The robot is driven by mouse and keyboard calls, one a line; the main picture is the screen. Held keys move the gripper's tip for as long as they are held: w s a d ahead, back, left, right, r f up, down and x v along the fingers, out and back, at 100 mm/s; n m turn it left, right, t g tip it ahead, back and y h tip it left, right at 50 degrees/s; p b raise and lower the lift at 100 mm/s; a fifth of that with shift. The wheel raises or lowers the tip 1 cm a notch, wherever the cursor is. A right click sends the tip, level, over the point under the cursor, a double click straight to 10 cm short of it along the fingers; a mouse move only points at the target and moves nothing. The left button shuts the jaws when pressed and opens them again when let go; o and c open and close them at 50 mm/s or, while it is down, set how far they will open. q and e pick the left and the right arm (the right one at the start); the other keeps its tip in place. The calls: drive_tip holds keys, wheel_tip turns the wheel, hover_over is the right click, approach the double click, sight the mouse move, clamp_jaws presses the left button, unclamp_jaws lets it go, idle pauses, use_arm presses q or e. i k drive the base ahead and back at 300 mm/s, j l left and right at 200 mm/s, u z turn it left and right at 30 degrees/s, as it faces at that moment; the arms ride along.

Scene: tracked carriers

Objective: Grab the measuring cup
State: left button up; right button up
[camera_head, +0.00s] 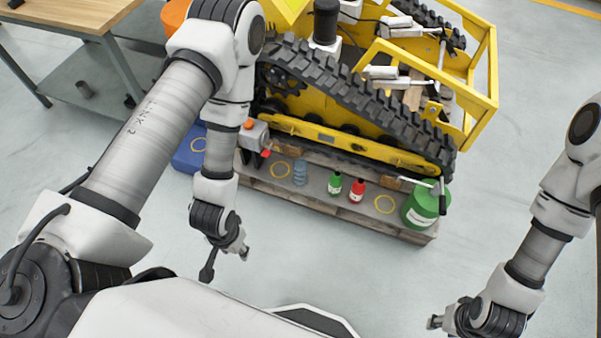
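A small blue-grey, see-through ribbed vessel (300,173), which looks like the measuring cup, stands upright on a wooden pallet (330,199) in front of the yellow tracked machine. It is too small to make out a handle or marks. My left gripper (226,262) hangs to the left of the pallet and nearer to me, apart from the vessel. Its fingers are spread and empty. My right gripper (442,325) is at the bottom right, far from the vessel, partly cut off by the frame edge. Its finger gap is hidden.
On the pallet stand a green bottle (335,183), a red bottle (357,189) and a larger green can (421,207). The tracked machine (345,138) rises right behind them. A blue box (188,152) lies left, near a wooden table (68,14). Floor before the pallet is clear.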

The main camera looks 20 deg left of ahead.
sight(299, 164)
drive_tip(key=i+l+u, duration=0.25)
drive_tip(key=l, duration=0.35)
drive_tip(key=i+l+u, duration=0.1)
drive_tip(key=i+l, duration=0.15)
drive_tip(key=i+l+u, duration=0.15)
drive_tip(key=l, duration=0.25)
drive_tip(key=i+l+u, duration=0.1)
drive_tip(key=l, duration=0.25)
drive_tip(key=i+l+u, duration=0.15)
drive_tip(key=l, duration=0.2)
